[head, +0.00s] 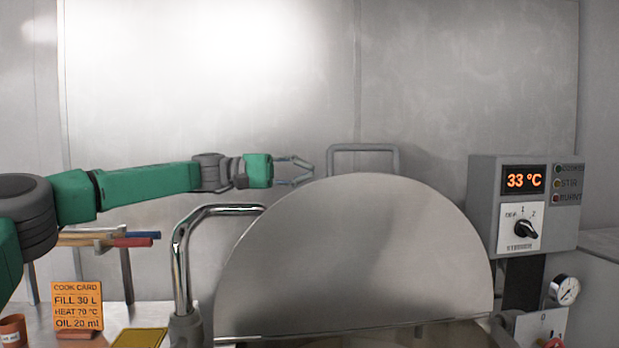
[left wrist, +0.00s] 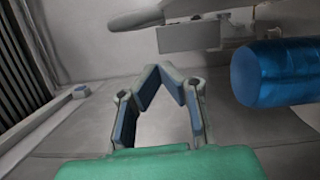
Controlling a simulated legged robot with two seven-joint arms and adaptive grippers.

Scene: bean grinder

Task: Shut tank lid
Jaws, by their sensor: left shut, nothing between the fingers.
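The tank lid (head: 355,260) is a half-round metal plate standing raised, with its straight lower edge at the tank's top. A grey bar handle (head: 363,148) shows behind the lid's upper edge. My left gripper (head: 311,171) reaches in from the left at the height of the lid's top, to the left of the handle. It appears apart from both. In the left wrist view its fingers (left wrist: 172,72) meet at the tips, with nothing between them. The tank's body is mostly hidden below the lid. My right gripper does not show.
A chrome pipe (head: 181,262) rises left of the lid. A control box (head: 520,205) reading 33 °C stands right, above a gauge (head: 564,289). An orange cook card (head: 77,305) stands front left. A blue cylinder (left wrist: 275,73) shows in the left wrist view.

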